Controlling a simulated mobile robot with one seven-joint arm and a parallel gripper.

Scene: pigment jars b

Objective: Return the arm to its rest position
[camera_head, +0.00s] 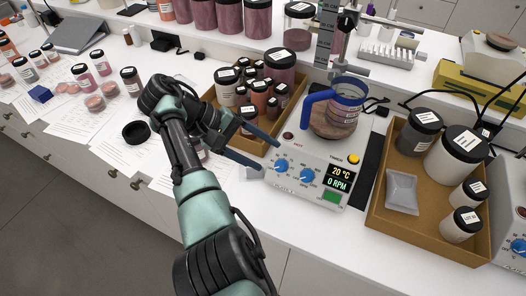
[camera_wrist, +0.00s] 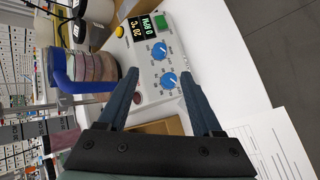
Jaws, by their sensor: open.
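My gripper (camera_head: 267,154) is open and empty, just left of the front of the hotplate stirrer (camera_head: 312,184) in the head view. In the wrist view, the two dark blue fingers of my gripper (camera_wrist: 158,75) stand apart, with the stirrer's front panel (camera_wrist: 143,55) and its blue knobs beyond them. My arm reaches up from the bottom of the head view and bends over the bench. A glass beaker with a blue handle (camera_head: 334,108) stands on the stirrer; it also shows in the wrist view (camera_wrist: 90,68), left of the fingers.
A cardboard tray of jars (camera_head: 206,96) lies behind my gripper. Another tray (camera_head: 433,247) with jars and a grey pouch is at right. Paper sheets (camera_head: 116,150), a black lid (camera_head: 136,132) and small jars cover the left bench. The front bench strip (camera_head: 300,232) is clear.

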